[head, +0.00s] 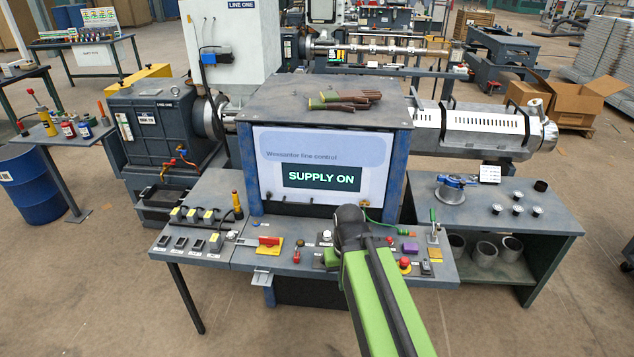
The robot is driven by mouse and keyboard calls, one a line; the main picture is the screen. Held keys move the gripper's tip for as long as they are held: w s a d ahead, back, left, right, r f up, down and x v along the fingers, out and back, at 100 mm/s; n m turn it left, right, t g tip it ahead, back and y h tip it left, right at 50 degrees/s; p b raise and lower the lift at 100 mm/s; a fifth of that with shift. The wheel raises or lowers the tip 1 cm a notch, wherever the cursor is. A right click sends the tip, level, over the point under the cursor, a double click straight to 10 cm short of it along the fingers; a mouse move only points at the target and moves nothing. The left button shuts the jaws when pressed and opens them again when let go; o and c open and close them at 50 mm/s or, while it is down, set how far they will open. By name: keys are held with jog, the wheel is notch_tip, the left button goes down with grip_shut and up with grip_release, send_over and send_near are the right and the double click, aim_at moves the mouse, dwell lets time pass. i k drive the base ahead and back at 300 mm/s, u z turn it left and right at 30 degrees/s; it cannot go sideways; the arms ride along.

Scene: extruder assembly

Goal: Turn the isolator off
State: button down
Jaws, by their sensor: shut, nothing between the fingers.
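The isolator (268,243) is a red handle on a yellow plate, on the left part of the control desk in the head view. Its handle lies roughly crosswise in the picture. The screen (321,178) above the desk reads "SUPPLY ON". My green arm reaches up from the bottom edge to a dark joint in front of the screen's lower right, to the right of the isolator. I cannot make out my gripper's fingers; they are hidden behind the arm or out of view. Nothing of mine covers the isolator.
The desk (236,255) also holds a red mushroom button (404,263), a small red-handled switch (296,255), a purple block (410,248) and a green-handled lever (433,228). A side table (510,196) stands right. Open floor lies in front.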

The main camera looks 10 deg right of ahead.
aim_at(269, 240)
jog(key=z, duration=0.2)
jog(key=i, duration=0.75)
jog(key=u, duration=0.9)
